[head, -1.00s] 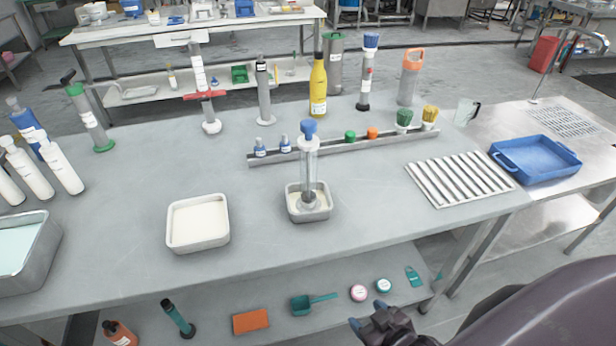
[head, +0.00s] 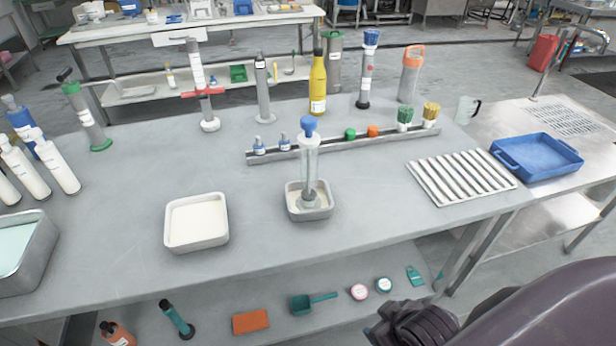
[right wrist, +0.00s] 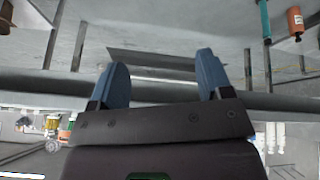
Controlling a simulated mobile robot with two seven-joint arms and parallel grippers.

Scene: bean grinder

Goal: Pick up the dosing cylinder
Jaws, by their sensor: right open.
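The dosing cylinder, seemingly the clear upright tube with a blue knob (head: 309,160), stands in a small metal tray (head: 327,214) of pale material near the middle of the bench. Its lower end sits inside the tray. My right gripper (head: 412,325) is low at the bottom right of the head view, below the bench's front edge and well apart from the cylinder. In the right wrist view my right gripper (right wrist: 160,68) has its two blue fingers spread with nothing between them. The cylinder is not clearly visible there. My left gripper is not in view.
A larger white-filled tray (head: 197,247) stands left of the cylinder. A metal rail (head: 340,146) with small bottles and brushes lies behind it. A slatted rack (head: 463,178) and a blue tray (head: 538,157) are to the right. The bench's front edge and lower shelf lie near my right gripper.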

